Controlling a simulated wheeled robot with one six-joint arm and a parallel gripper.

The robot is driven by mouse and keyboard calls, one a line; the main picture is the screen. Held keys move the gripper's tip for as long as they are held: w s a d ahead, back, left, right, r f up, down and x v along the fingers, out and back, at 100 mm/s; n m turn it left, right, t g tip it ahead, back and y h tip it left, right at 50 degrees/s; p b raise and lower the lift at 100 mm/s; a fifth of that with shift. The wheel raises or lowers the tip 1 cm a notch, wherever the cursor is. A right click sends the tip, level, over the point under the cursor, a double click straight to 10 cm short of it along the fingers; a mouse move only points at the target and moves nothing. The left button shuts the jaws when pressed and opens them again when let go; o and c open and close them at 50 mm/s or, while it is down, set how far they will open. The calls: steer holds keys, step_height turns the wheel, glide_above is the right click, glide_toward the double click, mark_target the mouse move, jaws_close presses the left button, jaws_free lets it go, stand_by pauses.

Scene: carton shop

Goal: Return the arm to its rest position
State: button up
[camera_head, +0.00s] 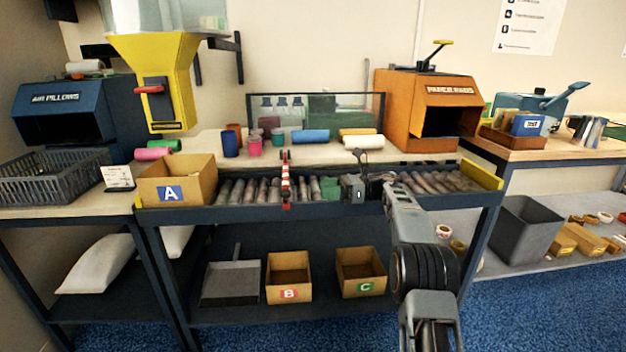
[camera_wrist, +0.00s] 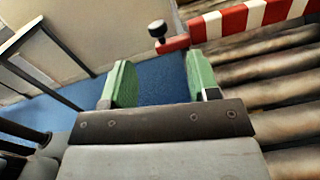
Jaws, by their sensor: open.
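My arm reaches from the lower right of the head view up to the roller conveyor. My gripper (camera_head: 330,188) is over the rollers, just right of a red-and-white striped bar (camera_head: 286,178). In the wrist view my gripper (camera_wrist: 158,88) shows two green fingers spread apart with nothing between them. Blue floor shows through the gap. The striped bar (camera_wrist: 250,18) is beyond the fingers at the upper right, apart from them. The rollers (camera_wrist: 270,72) run along the right side.
Carton A (camera_head: 178,181) stands at the conveyor's left end. Carton B (camera_head: 289,278) and carton C (camera_head: 361,272) are on the lower shelf. An orange paper-pads machine (camera_head: 405,100) stands behind on the right. A grey bin (camera_head: 526,230) is at the right.

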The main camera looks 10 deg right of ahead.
step_height(320, 180, up, 18)
steer(key=w+a+m+t+p, duration=0.1)
steer(key=w+m+t+p, duration=0.2)
steer(key=m+t+p, duration=0.6)
steer(key=s+d+r+m+t+h+p, duration=0.15)
steer(key=r+m+t+h+p, duration=0.35)
steer(key=m, duration=0.5)
steer(key=s+d+r+m+t+h+p, duration=0.1)
steer(key=d+r+m+t+h+p, duration=0.25)
steer(key=r+m+h, duration=0.45)
steer(key=s+f+m+g+h+p, duration=0.1)
steer(key=s+f+m+g+p, duration=0.2)
steer(key=s+m+g+p, duration=0.2)
steer(key=s+f+m+g+h+p, duration=0.2)
steer(key=s+m, duration=0.9)
steer(key=s, duration=0.7)
steer(key=s+f+m+g+h+p, duration=0.2)
steer(key=s+f+m+g+p, duration=0.2)
steer(key=s+m+g+p, duration=0.3)
steer(key=s+m+p, duration=0.1)
steer(key=s, duration=0.4)
steer(key=shift+s+f+g+p, duration=0.15)
steer(key=shift+f+g+p, duration=0.2)
